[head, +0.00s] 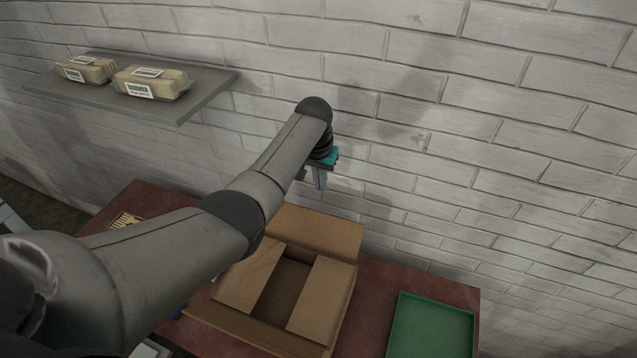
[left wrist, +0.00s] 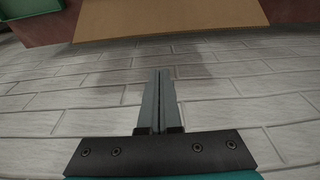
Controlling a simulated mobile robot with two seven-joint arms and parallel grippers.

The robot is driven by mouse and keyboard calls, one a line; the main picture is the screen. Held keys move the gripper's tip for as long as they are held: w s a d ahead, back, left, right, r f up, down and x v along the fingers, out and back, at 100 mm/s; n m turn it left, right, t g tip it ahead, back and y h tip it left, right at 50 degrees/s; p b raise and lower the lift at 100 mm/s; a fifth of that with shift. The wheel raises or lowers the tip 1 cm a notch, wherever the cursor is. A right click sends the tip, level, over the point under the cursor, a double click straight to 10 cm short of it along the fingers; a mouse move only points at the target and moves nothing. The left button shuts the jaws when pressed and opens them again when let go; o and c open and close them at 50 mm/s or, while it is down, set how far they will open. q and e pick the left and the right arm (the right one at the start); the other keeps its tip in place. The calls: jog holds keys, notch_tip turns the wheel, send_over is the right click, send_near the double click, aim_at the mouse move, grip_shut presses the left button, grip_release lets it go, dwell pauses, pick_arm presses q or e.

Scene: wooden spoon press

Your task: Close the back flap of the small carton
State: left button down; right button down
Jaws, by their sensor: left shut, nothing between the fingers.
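A small brown carton (head: 262,325) stands on the red table. Its back flap (head: 318,233) is open and leans back towards the wall; it also shows at the top of the left wrist view (left wrist: 170,18). The left side flap (head: 250,277) and right side flap (head: 322,297) lie folded inward, with a dark gap between them. The front flap seems to hang outward at the front. My left gripper (head: 321,187) is shut and empty, pointing down behind the back flap, near the wall. In the left wrist view its fingers (left wrist: 160,75) are together, apart from the flap. My right gripper is out of view.
A green tray (head: 432,322) lies on the red table (head: 378,290) right of the carton. A grey shelf (head: 190,98) with two wrapped packages (head: 150,82) is on the brick wall (head: 440,130). A small yellowish item (head: 124,220) lies at the table's left.

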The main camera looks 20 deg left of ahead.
aim_at(306, 228)
pick_arm(q)
notch_tip(306, 228, down, 8)
jog(key=w+b, duration=0.2)
jog(key=b, duration=0.3)
jog(key=shift+s+d+r+p, duration=0.1)
jog(key=shift+s+r+p, duration=0.3)
jog(key=shift+s+p, duration=0.45)
jog(key=shift+s+a+r+p, duration=0.1)
jog(key=shift+s+r+p, duration=0.35)
jog(key=shift+p, duration=0.6)
jog(key=shift+s+d+r+p, duration=0.1)
jog(key=shift+s+r+p, duration=0.25)
jog(key=shift+s+p, duration=0.5)
jog(key=shift+w, duration=0.15)
